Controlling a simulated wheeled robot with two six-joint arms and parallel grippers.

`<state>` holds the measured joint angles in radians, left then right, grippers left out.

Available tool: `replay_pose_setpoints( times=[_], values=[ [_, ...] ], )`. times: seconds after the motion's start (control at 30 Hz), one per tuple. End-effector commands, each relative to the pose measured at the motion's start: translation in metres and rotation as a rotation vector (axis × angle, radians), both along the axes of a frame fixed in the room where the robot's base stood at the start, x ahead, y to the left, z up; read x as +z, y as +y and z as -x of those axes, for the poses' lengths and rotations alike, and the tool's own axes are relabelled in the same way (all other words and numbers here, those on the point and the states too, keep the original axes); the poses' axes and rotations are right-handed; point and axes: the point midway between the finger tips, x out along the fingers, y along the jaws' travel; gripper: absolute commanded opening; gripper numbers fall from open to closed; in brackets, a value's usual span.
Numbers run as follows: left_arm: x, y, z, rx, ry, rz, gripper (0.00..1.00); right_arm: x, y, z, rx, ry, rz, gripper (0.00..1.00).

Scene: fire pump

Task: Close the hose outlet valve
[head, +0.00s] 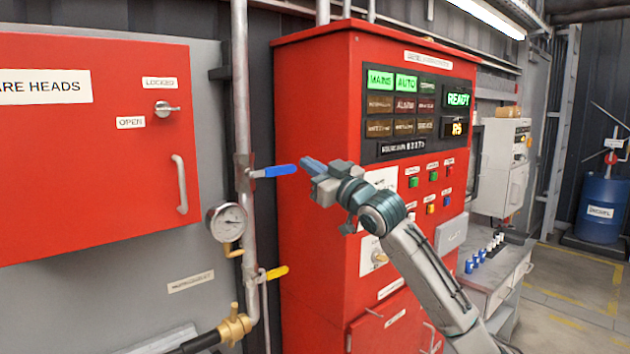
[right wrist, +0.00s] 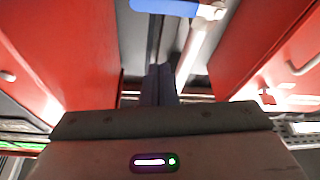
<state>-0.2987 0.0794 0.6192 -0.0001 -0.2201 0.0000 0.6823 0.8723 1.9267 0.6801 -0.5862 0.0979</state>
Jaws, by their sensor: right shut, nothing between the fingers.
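A vertical grey pipe (head: 241,120) carries a valve with a blue lever (head: 274,171) and, lower down, one with a yellow lever (head: 273,273). Both levers point right, away from the pipe. A brass hose fitting (head: 235,326) with a black hose sits at the pipe's lower end. I cannot tell which lever is the hose outlet valve. My right gripper (head: 311,164) is shut and empty, with its blue fingertips just right of the blue lever's end. In the right wrist view, the shut fingers (right wrist: 158,84) point toward the blue lever (right wrist: 165,7), with a visible gap. My left gripper is not in view.
A red cabinet (head: 110,190) with a handle stands left of the pipe. The red pump control panel (head: 310,110) stands right behind my right arm. Open floor lies at far right.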

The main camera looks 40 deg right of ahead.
Motion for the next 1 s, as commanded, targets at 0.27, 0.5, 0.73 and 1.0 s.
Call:
replay_pose_setpoints(
  times=[0.27,0.5,0.73,1.0],
  values=[
    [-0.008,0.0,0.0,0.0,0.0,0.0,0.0,-0.004,0.0,0.012,0.001,0.0,0.0,0.0],
    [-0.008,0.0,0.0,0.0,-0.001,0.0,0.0,-0.003,0.0,0.012,0.001,0.0,-0.001,0.0],
    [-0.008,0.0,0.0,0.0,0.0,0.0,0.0,-0.003,0.0,0.012,0.001,0.0,0.0,0.0],
    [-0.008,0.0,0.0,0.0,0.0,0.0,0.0,-0.065,0.019,0.001,-0.002,0.11,0.008,0.0]
  ],
)
